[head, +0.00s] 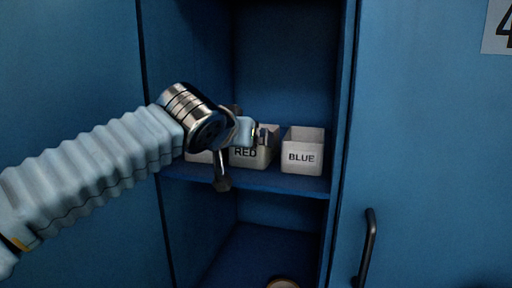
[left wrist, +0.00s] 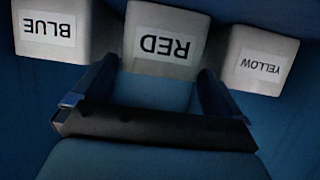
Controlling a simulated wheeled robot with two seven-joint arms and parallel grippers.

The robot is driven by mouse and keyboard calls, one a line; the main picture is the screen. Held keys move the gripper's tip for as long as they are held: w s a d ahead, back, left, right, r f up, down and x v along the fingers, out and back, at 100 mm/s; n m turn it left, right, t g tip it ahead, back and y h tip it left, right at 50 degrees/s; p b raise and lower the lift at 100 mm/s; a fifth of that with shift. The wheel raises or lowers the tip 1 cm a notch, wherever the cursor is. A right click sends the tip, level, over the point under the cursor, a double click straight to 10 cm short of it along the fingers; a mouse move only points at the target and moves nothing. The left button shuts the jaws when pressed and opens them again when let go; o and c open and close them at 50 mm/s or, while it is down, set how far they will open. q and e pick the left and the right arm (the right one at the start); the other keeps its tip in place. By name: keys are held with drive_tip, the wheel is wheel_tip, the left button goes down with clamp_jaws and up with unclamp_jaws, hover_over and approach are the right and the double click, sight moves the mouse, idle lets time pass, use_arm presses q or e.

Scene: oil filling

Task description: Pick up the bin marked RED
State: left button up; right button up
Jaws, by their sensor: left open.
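The white bin marked RED (head: 245,153) stands on the locker shelf, between two other bins. My left gripper (head: 262,137) is in front of it in the head view and hides part of it. In the left wrist view the RED bin (left wrist: 165,42) appears upside down, just beyond and between the two open fingers of my left gripper (left wrist: 155,85). No part of the bin is clearly gripped. My right gripper is not in view.
A white bin marked BLUE (head: 303,152) stands to the right on the same blue shelf (head: 262,180). A bin marked YELLOW (left wrist: 262,62) stands on the other side, mostly hidden by my arm in the head view. Locker walls enclose the shelf. A round object (head: 283,283) lies below.

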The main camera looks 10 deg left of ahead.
use_arm(q)
drive_tip(key=x, duration=0.6)
drive_tip(key=shift+w+p, duration=0.1)
drive_tip(key=shift+p, duration=0.3)
drive_tip(key=shift+c, duration=0.5)
drive_tip(key=c, duration=0.6)
drive_tip(key=shift+o, duration=0.2)
drive_tip(key=shift+r, duration=0.1)
